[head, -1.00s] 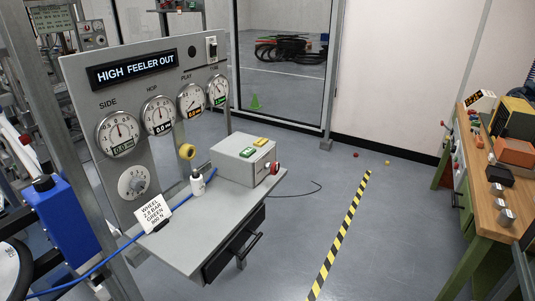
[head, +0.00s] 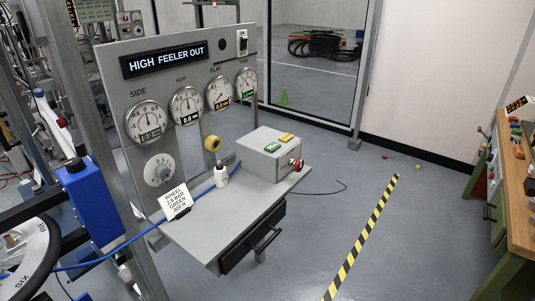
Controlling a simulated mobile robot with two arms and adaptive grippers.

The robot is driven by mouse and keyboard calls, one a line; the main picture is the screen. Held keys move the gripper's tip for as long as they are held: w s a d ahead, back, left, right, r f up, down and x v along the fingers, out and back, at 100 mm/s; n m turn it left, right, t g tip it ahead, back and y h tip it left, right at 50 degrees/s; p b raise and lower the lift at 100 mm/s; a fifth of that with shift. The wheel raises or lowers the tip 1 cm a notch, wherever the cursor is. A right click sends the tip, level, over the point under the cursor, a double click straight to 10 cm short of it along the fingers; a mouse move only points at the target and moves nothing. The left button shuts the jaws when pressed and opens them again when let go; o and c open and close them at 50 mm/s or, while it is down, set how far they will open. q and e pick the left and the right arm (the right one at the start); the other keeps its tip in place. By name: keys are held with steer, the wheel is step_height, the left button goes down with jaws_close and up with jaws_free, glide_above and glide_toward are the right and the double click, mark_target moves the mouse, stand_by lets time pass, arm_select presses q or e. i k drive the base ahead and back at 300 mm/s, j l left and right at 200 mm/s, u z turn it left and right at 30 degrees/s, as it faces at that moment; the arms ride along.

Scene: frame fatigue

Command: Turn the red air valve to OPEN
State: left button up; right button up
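I cannot pick out a red air valve for certain. A red knob (head: 298,165) sits on the right end of a grey control box (head: 272,160) with green and yellow buttons. I cannot tell whether that knob is the valve, and no OPEN mark is readable. A blue hose (head: 118,246) runs from the lower left past a blue unit with a black cap (head: 92,203) to the shelf. Neither of my grippers is in view.
A grey gauge panel (head: 190,62) reads HIGH FEELER OUT above a shelf (head: 215,240) with a white card (head: 176,200). A wheel (head: 35,262) stands at lower left. A workbench (head: 519,190) is at right. Floor around the striped line (head: 362,237) is clear.

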mark_target(299, 166)
steer(key=i+l+u, duration=0.1)
steer(key=u, duration=0.85)
steer(key=i+l+u, duration=0.15)
steer(key=l+u, duration=0.25)
steer(key=l, duration=0.25)
steer(key=i+l+u, duration=0.1)
steer(key=l+u, duration=0.35)
steer(key=l, duration=0.25)
steer(key=l+u, duration=0.4)
steer(key=l, duration=0.25)
